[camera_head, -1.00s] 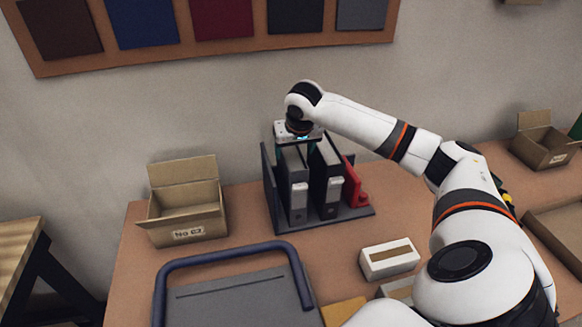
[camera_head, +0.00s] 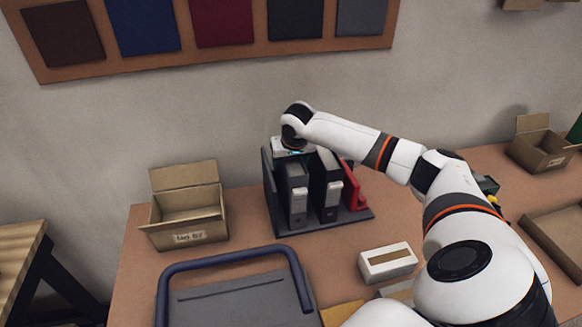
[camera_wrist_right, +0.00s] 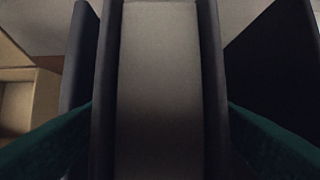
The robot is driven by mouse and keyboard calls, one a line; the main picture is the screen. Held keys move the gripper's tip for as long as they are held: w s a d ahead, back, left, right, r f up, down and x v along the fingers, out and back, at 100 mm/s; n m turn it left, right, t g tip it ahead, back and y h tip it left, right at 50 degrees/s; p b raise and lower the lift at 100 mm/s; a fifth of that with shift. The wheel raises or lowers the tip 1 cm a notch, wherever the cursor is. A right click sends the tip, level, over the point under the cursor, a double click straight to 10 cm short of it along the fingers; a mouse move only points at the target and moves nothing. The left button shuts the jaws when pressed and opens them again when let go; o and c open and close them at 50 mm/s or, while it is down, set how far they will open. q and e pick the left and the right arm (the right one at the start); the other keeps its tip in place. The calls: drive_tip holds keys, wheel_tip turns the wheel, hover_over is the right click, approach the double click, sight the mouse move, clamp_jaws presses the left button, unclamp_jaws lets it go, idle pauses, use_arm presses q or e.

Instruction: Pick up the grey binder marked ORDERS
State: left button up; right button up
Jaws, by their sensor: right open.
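The grey binder (camera_head: 298,190) stands upright in a dark rack (camera_head: 352,216) on the table, with a pale label on its spine; I cannot read the word. A black binder (camera_head: 327,185) stands just to its right. My right gripper (camera_head: 293,160) is directly above the grey binder, fingers down, its tips hidden behind the binders. In the right wrist view the binder's pale inside between two dark covers (camera_wrist_right: 158,90) fills the middle. The green fingers of the right gripper (camera_wrist_right: 160,130) are on either side of it, open. My left gripper is not in view.
A red item (camera_head: 355,190) stands at the rack's right end. An open cardboard box (camera_head: 187,215) is left of the rack. A white box (camera_head: 388,263) and a grey machine with a blue handle (camera_head: 233,252) lie in front. Another open box (camera_head: 541,150) is at far right.

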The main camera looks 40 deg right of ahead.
drive_tip(key=shift+f, duration=0.2)
idle(0.4)
drive_tip(key=shift+c, duration=0.2)
drive_tip(key=shift+r, duration=0.1)
clamp_jaws()
